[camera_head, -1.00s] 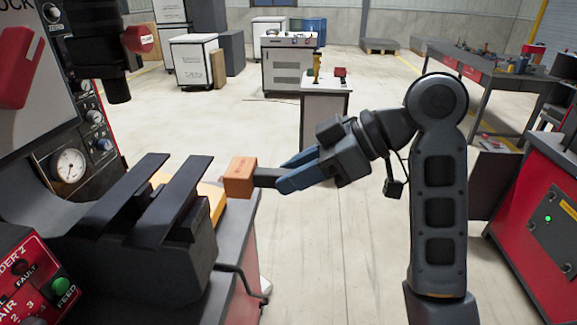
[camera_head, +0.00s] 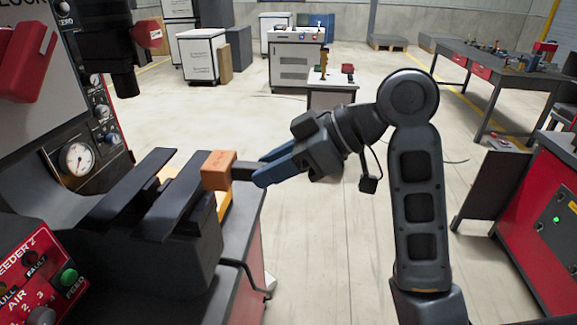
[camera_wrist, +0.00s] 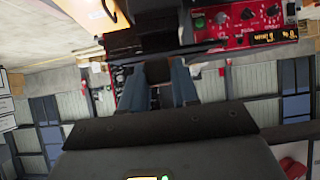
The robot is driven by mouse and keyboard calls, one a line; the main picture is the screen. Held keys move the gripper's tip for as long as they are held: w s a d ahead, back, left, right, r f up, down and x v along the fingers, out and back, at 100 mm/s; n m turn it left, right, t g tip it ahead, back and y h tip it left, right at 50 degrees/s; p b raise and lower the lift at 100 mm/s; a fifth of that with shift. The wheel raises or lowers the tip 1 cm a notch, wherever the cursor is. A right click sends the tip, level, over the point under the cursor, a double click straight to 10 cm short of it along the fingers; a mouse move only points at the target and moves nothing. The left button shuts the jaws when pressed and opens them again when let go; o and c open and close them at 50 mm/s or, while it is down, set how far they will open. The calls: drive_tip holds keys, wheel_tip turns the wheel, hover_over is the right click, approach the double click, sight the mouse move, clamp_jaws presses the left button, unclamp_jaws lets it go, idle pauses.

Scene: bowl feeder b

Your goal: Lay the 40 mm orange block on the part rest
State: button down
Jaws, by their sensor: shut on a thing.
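The orange block (camera_head: 217,170) is held in the jaws of my gripper (camera_head: 240,172), in the head view. My gripper's blue fingers point left, with dark tips against the block. The likely part rest, a dark stand with two flat parallel bars (camera_head: 172,208), is at the left. The block overlaps the far end of its right bar in the picture; I cannot tell whether they touch. In the wrist view the blue fingers close on a dark, shaded shape (camera_wrist: 158,71); the block's orange colour is not clear there.
A red control panel (camera_head: 38,275) with buttons stands close at the left front, and a machine with a gauge (camera_head: 77,158) rises behind the rest. A yellow-orange piece (camera_head: 224,204) shows beside the stand. Open floor (camera_head: 315,240) lies to the right.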

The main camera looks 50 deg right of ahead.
drive_tip(key=shift+w+a+r+p, duration=0.1)
drive_tip(key=shift+w+a, duration=1.1)
drive_tip(key=shift+w, duration=0.45)
drive_tip(key=shift+w+a+f+p, duration=0.1)
drive_tip(key=shift+w+a, duration=1.15)
drive_tip(key=shift+w, duration=0.4)
drive_tip(key=shift+w+a+r+p, duration=0.1)
drive_tip(key=shift+w+a, duration=1.1)
drive_tip(key=shift+w, duration=0.45)
drive_tip(key=shift+f+b, duration=0.5)
drive_tip(key=shift+f, duration=0.5)
drive_tip(key=c, duration=0.8)
unclamp_jaws()
drive_tip(key=shift+o, duration=0.2)
